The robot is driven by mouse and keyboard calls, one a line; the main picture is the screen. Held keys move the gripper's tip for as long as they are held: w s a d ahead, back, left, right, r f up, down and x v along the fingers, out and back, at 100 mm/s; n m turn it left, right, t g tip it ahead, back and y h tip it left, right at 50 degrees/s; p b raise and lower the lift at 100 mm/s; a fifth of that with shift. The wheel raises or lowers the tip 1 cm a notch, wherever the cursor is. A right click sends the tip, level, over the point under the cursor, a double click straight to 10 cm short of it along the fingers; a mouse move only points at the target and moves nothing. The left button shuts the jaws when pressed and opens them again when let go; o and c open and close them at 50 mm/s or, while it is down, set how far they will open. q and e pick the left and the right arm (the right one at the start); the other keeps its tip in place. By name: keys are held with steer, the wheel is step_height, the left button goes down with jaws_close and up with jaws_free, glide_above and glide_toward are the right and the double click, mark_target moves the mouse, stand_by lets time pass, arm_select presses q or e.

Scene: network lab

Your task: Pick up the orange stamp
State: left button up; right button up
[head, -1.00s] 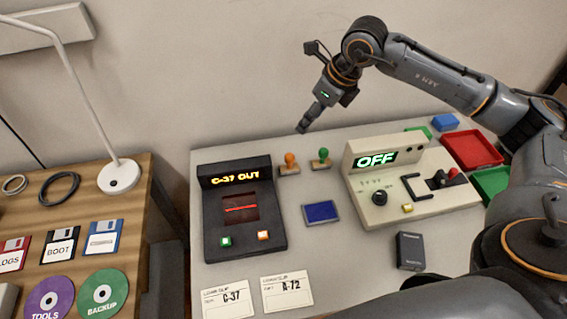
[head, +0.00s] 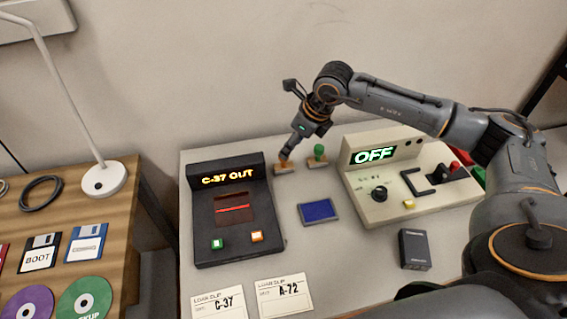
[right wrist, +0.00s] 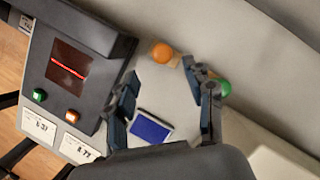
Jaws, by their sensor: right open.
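In the right wrist view the round orange knob of the orange stamp (right wrist: 162,52) shows just beyond the gap between the fingertips. My right gripper (right wrist: 160,76) is open and empty there, one finger on each side of the gap. Whether a finger touches the stamp I cannot tell. My left gripper is in neither view.
A green stamp (head: 319,153) stands close to the right, near one finger in the wrist view (right wrist: 224,88). A blue pad (head: 318,211) lies in front. The dark console (head: 235,240) is at left, the beige OFF box (head: 430,205) at right. The wall is close behind.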

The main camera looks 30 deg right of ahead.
mark_target(284, 162)
steer(key=x, duration=0.2)
steer(key=p+x, duration=0.1)
steer(key=x, duration=0.2)
steer(key=shift+w+a+f, duration=0.1)
steer(key=shift+w+f, duration=0.1)
steer(key=shift+w, duration=0.3)
steer(key=shift+w+f, duration=0.15)
steer(key=shift+f, duration=0.25)
jaws_close()
